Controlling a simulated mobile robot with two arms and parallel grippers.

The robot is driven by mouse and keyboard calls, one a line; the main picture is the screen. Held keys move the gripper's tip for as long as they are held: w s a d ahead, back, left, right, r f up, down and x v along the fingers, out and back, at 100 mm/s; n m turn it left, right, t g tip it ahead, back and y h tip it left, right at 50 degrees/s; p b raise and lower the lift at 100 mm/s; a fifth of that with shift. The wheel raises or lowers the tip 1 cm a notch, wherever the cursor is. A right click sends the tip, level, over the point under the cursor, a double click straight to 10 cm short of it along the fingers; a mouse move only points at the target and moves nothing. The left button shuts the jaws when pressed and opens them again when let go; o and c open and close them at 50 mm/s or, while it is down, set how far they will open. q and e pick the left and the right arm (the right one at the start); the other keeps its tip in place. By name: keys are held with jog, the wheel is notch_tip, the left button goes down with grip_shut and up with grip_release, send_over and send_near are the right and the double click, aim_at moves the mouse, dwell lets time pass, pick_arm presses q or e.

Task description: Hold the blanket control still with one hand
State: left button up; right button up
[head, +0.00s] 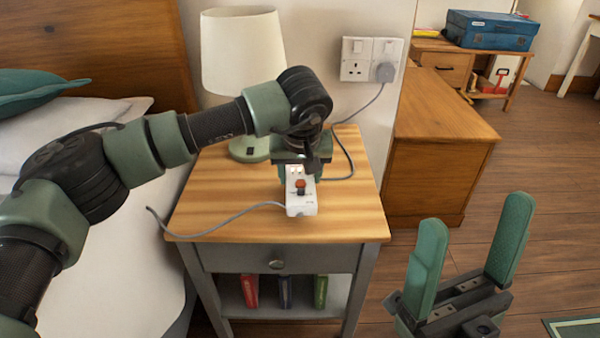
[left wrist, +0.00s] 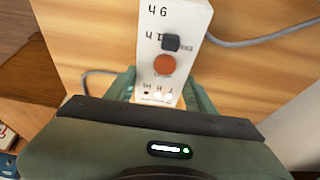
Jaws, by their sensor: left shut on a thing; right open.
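The blanket control (head: 301,194) is a white box with an orange-red knob, a dark slider and small lights, lying on the wooden nightstand top (head: 235,205). My left gripper (head: 299,176) is over its far end, shut on it, with a finger on each side. In the left wrist view the control (left wrist: 190,25) shows between the green fingers (left wrist: 160,92), with the orange knob and dark switch uncovered. A grey cord runs from it to the left over the nightstand edge. My right gripper (head: 468,265) is open and empty, to the right of the nightstand.
A lamp (head: 242,55) stands at the back of the nightstand, behind my left arm. A wall socket (head: 370,59) with a grey plug is behind it. The bed (head: 120,250) is at left, a wooden cabinet (head: 435,140) at right. The nightstand's front right is clear.

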pick_arm(q)
jog(key=shift+f+b, duration=0.7)
jog(key=shift+f, duration=0.6)
dwell(0.5)
jog(key=o, duration=1.7)
jog(key=shift+r, duration=0.15)
